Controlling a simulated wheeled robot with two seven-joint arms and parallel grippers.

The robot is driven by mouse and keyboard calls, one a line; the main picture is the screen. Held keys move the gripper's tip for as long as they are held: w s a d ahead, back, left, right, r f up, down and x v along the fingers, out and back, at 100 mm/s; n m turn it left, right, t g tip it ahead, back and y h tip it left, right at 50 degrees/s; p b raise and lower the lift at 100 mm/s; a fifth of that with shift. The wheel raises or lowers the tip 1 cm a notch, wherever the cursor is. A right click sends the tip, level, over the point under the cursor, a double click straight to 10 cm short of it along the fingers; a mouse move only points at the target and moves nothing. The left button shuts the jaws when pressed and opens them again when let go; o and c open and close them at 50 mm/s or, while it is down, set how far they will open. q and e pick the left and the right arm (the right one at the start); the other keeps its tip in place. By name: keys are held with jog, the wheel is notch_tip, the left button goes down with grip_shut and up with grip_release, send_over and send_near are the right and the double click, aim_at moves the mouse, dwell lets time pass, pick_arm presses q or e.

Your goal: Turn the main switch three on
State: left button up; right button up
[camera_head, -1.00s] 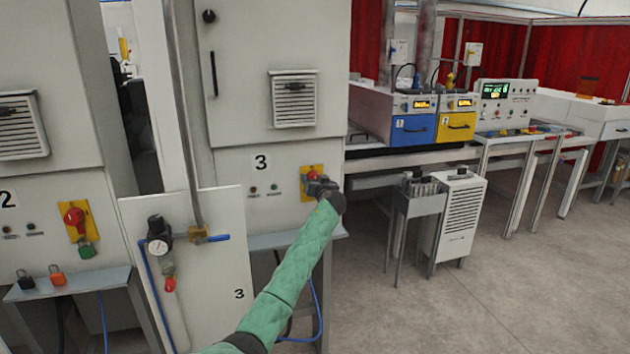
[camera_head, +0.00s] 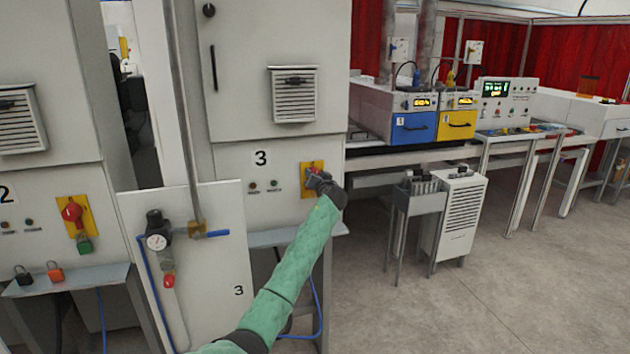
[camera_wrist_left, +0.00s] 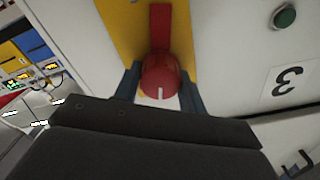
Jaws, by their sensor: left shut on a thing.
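The main switch three is a red rotary knob (camera_wrist_left: 161,76) on a yellow plate (camera_wrist_left: 123,25), on the front of the white cabinet marked 3. In the left wrist view the knob has a white mark on its face and a red bar behind it. My left gripper (camera_wrist_left: 160,90) has one dark finger on each side of the knob and is shut on it. In the head view my left gripper (camera_head: 317,180) covers most of the knob, and the yellow plate (camera_head: 305,181) shows beside it. My right gripper is not in view.
A dark lamp and a green one (camera_head: 273,186) sit left of the switch. A white panel (camera_head: 215,285) marked 3, with a gauge (camera_head: 157,242), stands at the lower left. Cabinet 2 has its own red switch (camera_head: 72,212). Open floor (camera_head: 500,300) lies to the right.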

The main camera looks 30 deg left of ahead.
pick_arm(q)
jog(key=shift+m, duration=1)
jog(key=shift+m+b, duration=0.4)
jog(key=shift+m, duration=2.3)
jog(key=m+p, duration=0.1)
jog(key=m, duration=0.1)
jog(key=shift+m, duration=1.2)
jog(key=shift+d+f+m+p, duration=0.1)
jog(key=shift+m+p, duration=0.75)
jog(key=shift+m, duration=0.75)
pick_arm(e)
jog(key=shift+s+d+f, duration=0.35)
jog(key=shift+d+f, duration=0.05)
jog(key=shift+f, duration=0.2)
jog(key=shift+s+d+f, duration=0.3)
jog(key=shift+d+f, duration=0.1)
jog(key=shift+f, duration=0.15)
pick_arm(q)
jog(key=shift+f, duration=0.1)
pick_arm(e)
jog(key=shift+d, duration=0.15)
